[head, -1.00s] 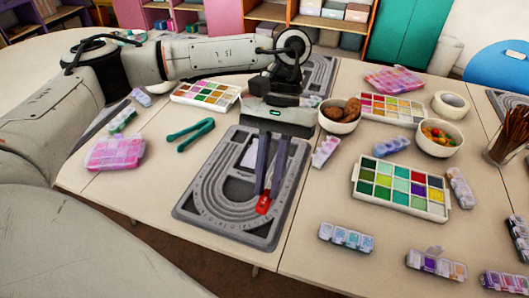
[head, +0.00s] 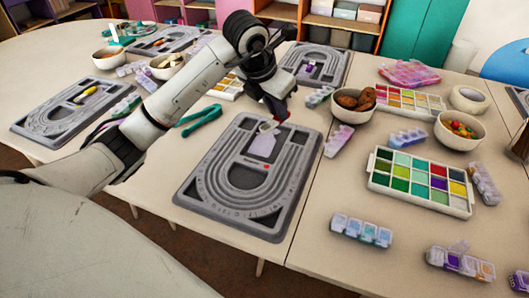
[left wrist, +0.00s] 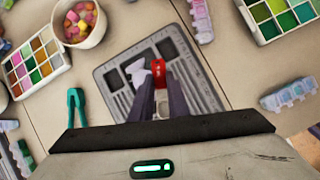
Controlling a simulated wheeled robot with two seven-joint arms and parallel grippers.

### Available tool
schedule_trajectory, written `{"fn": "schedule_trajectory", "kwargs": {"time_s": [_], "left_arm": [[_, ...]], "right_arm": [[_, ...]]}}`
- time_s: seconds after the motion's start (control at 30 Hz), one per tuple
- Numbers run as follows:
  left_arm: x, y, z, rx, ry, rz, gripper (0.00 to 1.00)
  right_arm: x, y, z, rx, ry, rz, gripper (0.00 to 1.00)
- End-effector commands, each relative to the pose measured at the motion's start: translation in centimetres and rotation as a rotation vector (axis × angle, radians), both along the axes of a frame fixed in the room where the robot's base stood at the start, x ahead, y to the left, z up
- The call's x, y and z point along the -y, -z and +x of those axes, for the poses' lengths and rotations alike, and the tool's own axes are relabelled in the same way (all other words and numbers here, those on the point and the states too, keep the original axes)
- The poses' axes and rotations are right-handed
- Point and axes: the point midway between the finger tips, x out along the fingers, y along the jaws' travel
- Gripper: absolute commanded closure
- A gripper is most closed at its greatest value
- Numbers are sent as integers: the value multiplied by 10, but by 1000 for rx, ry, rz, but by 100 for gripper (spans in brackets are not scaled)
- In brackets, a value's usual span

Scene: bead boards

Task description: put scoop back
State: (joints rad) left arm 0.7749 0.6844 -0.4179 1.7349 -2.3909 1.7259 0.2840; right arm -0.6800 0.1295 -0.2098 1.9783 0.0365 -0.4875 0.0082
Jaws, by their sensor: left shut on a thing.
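My left gripper (head: 279,116) is shut on a small red thing, which I take to be the scoop (left wrist: 158,69). It sits between the fingertips in the left wrist view, and only a bit of red shows in the head view. The gripper is over the far end of the grey bead board (head: 211,177), which also shows below it in the left wrist view (left wrist: 105,73). I cannot tell whether the scoop touches the board. A pale lilac, flat piece (head: 262,146) lies on the board beside the gripper. My right gripper is not in view.
Green tongs (head: 198,120) lie left of the board. A white bowl (head: 354,108) stands right of the gripper, with a clear bead box (head: 338,140) near it.

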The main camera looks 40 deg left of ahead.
Motion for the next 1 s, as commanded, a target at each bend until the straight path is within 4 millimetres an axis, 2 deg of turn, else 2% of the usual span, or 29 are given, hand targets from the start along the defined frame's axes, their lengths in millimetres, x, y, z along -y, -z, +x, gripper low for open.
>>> {"fn": "schedule_trajectory", "kwargs": {"time_s": [0.1, 0.27, 0.5, 0.73, 0.9, 1.0], "left_arm": [[-22, 4, 4, -4, -212, -1, 100], [-35, 16, 4, -12, -337, 0, 100], [-36, 58, 4, -11, -344, 1, 100], [-36, 76, 4, -9, -343, 1, 100], [-36, 101, 4, -11, -342, 1, 100], [-36, 105, 4, -8, -340, 0, 100]], "right_arm": [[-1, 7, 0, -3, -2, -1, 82], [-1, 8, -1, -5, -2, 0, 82], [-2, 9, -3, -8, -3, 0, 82], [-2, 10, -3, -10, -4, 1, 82], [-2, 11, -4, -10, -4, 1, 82], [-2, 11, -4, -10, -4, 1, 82]]}}
